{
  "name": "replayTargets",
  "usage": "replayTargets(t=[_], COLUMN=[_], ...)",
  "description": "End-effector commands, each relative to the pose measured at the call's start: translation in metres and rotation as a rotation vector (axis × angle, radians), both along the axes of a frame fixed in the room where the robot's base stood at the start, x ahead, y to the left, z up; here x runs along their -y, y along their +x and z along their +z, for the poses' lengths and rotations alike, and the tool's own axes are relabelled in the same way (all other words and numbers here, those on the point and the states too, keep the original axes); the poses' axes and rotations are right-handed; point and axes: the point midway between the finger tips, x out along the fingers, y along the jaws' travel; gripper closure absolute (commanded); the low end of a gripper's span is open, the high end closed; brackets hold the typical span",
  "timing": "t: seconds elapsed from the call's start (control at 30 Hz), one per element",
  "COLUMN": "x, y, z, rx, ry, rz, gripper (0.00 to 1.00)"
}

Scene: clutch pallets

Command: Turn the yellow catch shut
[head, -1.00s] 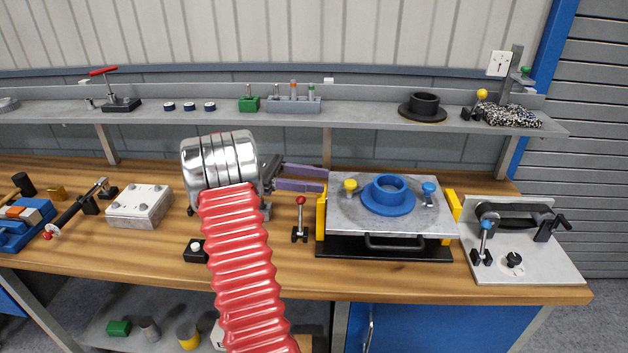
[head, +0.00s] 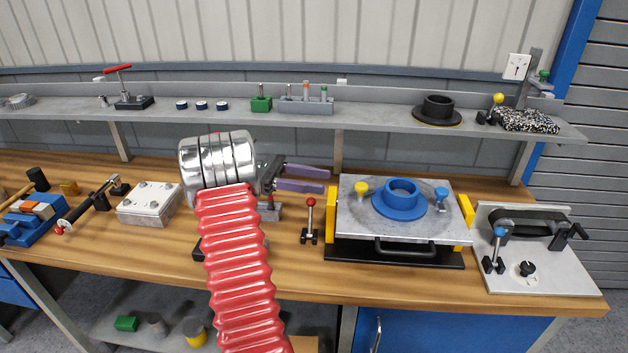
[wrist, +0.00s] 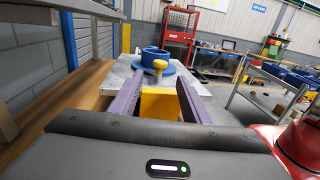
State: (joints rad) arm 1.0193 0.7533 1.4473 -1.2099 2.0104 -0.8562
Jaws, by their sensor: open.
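The yellow catch (head: 361,189) is a round-topped yellow knob at the left of the grey pallet plate (head: 362,226), beside a blue flanged ring (head: 400,202). A blue knob (head: 441,194) stands on the ring's other side. My gripper (head: 327,180) has two purple fingers, open and empty, pointing right at the yellow catch from a short way to its left. In the wrist view, the yellow catch (wrist: 160,66) shows between the fingers, beyond their tips, with the blue ring (wrist: 152,56) behind it. I see no contact.
Yellow blocks (head: 331,215) flank the plate, and a black handle (head: 405,247) is in front. A red-topped lever (head: 310,203) stands below my fingers. A shelf (head: 375,118) runs above the bench. A grey fixture with a blue-topped lever (head: 500,232) is at right.

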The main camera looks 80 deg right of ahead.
Motion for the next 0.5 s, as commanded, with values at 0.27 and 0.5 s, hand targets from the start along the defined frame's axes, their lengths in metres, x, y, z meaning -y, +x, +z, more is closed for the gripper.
replayTargets(t=[0.27, 0.5], x=[-0.011, -0.048], y=[0.013, 0.051], z=[0.006, 0.019], rx=[0.055, 0.237], ry=[-0.024, -0.09], rz=[0.035, 0.138], gripper=[0.77, 0.94])
